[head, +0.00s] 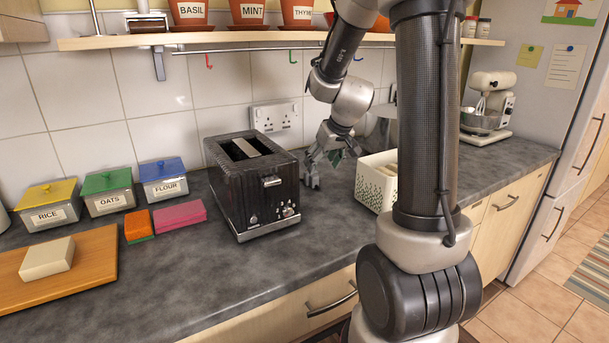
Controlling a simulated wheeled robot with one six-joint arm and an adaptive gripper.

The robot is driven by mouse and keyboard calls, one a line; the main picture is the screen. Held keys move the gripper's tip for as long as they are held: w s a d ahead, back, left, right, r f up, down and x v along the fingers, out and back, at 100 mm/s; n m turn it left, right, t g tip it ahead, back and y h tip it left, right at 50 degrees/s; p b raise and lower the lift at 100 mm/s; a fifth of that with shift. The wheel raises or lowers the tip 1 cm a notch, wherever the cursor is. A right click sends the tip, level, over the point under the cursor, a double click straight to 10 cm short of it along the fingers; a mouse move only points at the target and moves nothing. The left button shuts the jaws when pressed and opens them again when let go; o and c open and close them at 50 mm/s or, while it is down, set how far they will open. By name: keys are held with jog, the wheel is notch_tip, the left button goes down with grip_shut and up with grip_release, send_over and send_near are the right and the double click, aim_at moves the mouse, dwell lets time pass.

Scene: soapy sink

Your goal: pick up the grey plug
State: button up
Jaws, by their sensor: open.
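I cannot make out a grey plug in the head view; it may be hidden behind my gripper, my arm or the toaster. My gripper (328,163) is open, pointing down over the counter just right of the black toaster (252,185). Its fingers are spread, and one fingertip is low, close to the counter. I see nothing clearly held between them. A white double wall socket (276,116) is on the tiles behind the toaster, with no plug clearly visible in it.
A white patterned box (371,189) stands close to the gripper's right. Left are labelled tins (108,194), sponges (179,215) and a wooden board (88,282). A shelf (225,38) with a hook rail is above. The counter (200,275) is bare in front of the toaster.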

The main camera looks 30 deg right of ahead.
aim_at(314, 175)
jog(key=x, duration=0.7)
jog(key=shift+w+a+f, duration=0.2)
jog(key=shift+w+f, duration=0.05)
jog(key=shift+c, duration=0.3)
jog(key=c, duration=1)
